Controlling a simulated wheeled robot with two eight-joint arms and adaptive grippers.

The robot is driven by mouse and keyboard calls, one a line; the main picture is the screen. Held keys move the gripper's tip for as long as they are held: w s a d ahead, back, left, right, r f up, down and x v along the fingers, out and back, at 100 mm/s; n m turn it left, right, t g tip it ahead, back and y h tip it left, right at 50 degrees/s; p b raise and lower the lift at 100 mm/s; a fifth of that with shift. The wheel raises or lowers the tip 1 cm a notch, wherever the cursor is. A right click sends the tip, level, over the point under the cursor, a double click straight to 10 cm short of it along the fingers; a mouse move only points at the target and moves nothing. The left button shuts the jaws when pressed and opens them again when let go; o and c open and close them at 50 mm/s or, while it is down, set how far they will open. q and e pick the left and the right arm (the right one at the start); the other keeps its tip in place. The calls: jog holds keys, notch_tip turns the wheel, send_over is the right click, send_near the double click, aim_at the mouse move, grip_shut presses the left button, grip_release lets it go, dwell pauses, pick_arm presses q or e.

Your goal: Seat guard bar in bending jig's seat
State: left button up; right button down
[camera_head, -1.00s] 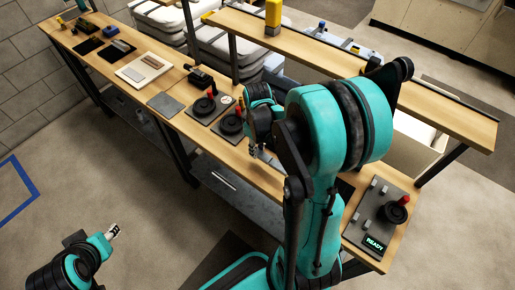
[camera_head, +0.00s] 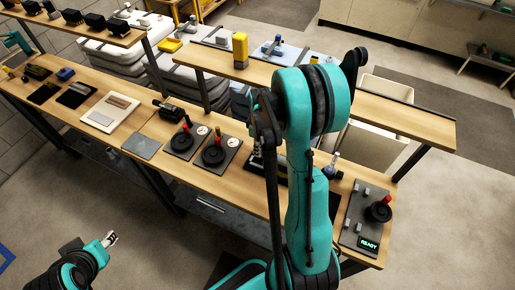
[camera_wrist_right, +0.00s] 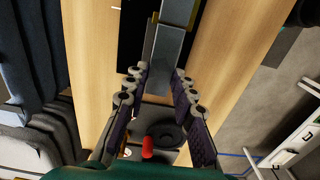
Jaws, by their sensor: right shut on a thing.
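My right gripper (camera_wrist_right: 162,82) has its fingers on both sides of a grey metal bar (camera_wrist_right: 168,58), which I take as the guard bar. The bar points away from the gripper over a black surface (camera_wrist_right: 133,45) on the wooden bench. In the head view my right arm hides most of this gripper and the bar. A dark fixture (camera_head: 257,167) stands on the bench, partly behind that arm; I cannot tell whether it is the bending jig, and no seat shows clearly. My left gripper (camera_head: 110,238) is at the lower left, away from the bench, with its jaws too small to judge.
Two plates with black handwheels (camera_head: 181,143) and red knobs stand left of my right arm. A panel reading READY (camera_head: 367,228) is at the bench's right end. A yellow block (camera_head: 240,50) stands on the rear shelf. A pale tray (camera_head: 110,111) lies farther left.

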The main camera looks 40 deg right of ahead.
jog(key=shift+f+b, duration=0.15)
jog(key=shift+b, duration=0.2)
notch_tip(320, 180, down, 4)
jog(key=b, duration=0.3)
jog(key=shift+b, duration=0.35)
jog(key=shift+b, duration=0.35)
dwell(0.9)
jog(key=shift+f+b, duration=0.8)
jog(key=shift+b, duration=0.1)
jog(key=c, duration=1.2)
grip_release()
jog(key=shift+r, duration=0.1)
